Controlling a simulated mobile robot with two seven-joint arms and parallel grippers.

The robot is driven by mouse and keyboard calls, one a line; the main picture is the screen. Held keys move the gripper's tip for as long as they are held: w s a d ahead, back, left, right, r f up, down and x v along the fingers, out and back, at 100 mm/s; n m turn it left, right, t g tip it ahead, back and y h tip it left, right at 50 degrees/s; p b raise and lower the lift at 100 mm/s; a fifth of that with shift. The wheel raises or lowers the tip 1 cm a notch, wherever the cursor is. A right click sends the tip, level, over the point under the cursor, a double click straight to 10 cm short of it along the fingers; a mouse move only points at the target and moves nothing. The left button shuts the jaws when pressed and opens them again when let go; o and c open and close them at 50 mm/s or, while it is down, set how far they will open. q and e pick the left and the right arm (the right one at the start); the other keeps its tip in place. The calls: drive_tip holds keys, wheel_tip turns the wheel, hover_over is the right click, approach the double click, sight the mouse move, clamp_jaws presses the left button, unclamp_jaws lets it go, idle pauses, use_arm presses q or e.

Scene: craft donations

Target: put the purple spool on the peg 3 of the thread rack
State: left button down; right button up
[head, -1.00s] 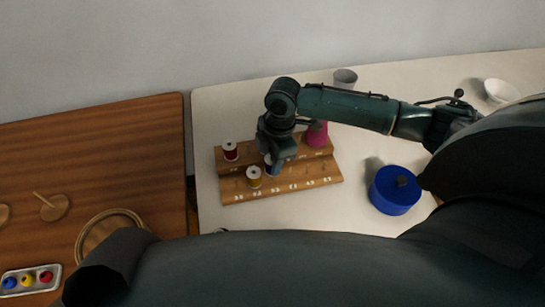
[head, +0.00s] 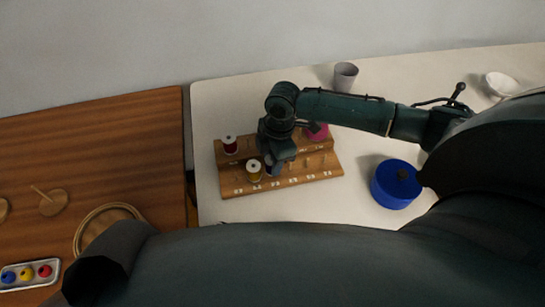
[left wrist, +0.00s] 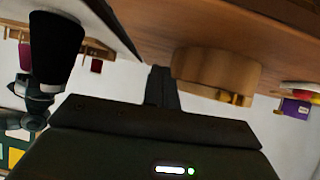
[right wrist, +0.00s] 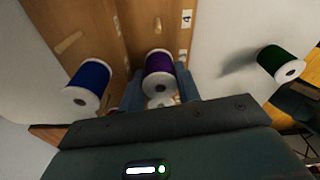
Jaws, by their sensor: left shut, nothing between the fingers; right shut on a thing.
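The purple spool (right wrist: 160,72) is between the fingers of my right gripper (right wrist: 158,88) in the right wrist view. The wooden thread rack (head: 300,181) lies on the white table in the head view, with pegs and number labels. My right gripper (head: 271,168) is over its front row, close beside the yellow spool (head: 254,172). A bare peg (right wrist: 158,25) and a label 4 show beyond the spool. I cannot tell whether the spool is on a peg; its lower end and peg 3 are unclear. My left gripper (left wrist: 160,85) is shut and empty.
A red spool (head: 229,145) and a magenta object (head: 317,132) are at the rack's back row. A blue spool (right wrist: 87,85) and a green spool (right wrist: 280,62) flank the gripper. A blue pot (head: 396,186) and grey cup (head: 345,76) stand on the table.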

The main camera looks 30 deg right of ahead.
drive_tip(key=shift+f, duration=0.1)
drive_tip(key=o, duration=1)
use_arm(q)
drive_tip(key=shift+f, duration=0.1)
use_arm(e)
drive_tip(key=shift+o, duration=0.2)
use_arm(q)
drive_tip(key=shift+s+a+f, duration=0.15)
drive_tip(key=shift+a+f, duration=0.15)
drive_tip(key=shift+f, duration=0.3)
use_arm(e)
drive_tip(key=r, duration=0.2)
drive_tip(key=shift+d+r, duration=0.2)
drive_tip(key=shift+r, duration=0.2)
use_arm(q)
drive_tip(key=shift+r, duration=0.25)
use_arm(e)
wheel_tip(320, 180, up, 10)
drive_tip(key=d, duration=0.1)
drive_tip(key=shift+r, duration=0.15)
drive_tip(key=shift+s+d, duration=0.1)
drive_tip(key=shift+s, duration=0.05)
